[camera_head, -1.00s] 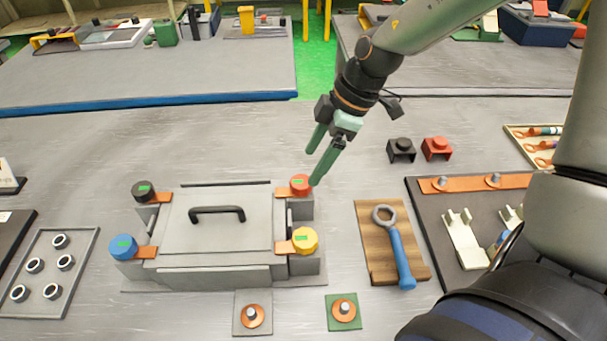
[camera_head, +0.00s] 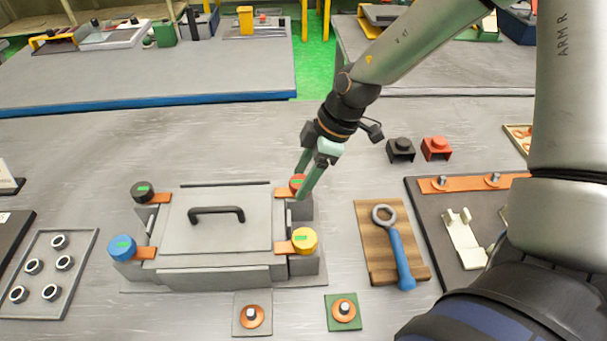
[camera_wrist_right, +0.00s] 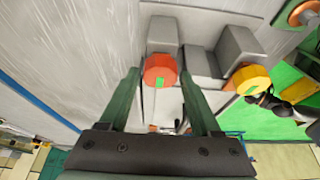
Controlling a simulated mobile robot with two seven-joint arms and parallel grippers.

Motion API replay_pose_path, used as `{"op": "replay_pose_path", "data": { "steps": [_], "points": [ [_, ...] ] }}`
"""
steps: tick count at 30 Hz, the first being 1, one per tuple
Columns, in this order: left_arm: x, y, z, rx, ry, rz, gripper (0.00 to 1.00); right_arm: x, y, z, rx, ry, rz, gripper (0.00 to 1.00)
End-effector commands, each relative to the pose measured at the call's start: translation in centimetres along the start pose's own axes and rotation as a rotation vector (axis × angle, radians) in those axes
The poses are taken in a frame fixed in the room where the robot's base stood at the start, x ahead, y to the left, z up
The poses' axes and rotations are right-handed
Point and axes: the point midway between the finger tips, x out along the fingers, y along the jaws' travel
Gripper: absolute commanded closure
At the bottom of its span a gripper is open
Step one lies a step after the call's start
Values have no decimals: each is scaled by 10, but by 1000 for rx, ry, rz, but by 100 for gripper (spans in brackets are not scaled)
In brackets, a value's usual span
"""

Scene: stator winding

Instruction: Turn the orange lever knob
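The orange-red lever knob (camera_head: 297,182) with a green mark sits at the far right corner of a grey box fixture (camera_head: 218,225), on a flat orange lever (camera_head: 284,193). My right gripper (camera_head: 301,178) is at this knob, pointing down, its fingers partly covering it. In the right wrist view the knob (camera_wrist_right: 160,68) lies between the tips of the open fingers (camera_wrist_right: 160,80), with a gap showing on both sides. My left gripper is not in view.
A black knob (camera_head: 142,191), a blue knob (camera_head: 122,247) and a yellow knob (camera_head: 304,240) occupy the other corners. A dark handle (camera_head: 217,214) rises from the lid. A blue-handled wrench (camera_head: 400,255) lies on a wooden board to the right.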

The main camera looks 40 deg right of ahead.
Motion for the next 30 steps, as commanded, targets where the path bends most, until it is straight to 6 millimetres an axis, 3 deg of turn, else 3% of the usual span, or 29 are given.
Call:
{"op": "replay_pose_path", "data": {
  "steps": [2, 16, 30],
  "points": [
    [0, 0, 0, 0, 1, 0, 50, 0, 0, 0, 0, 0, 0, 46],
    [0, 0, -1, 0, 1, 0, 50, 0, 0, 0, 0, 0, 0, 98],
    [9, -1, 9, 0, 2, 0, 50, 2, 2, 0, -98, 2, -38, 100]
  ]
}}
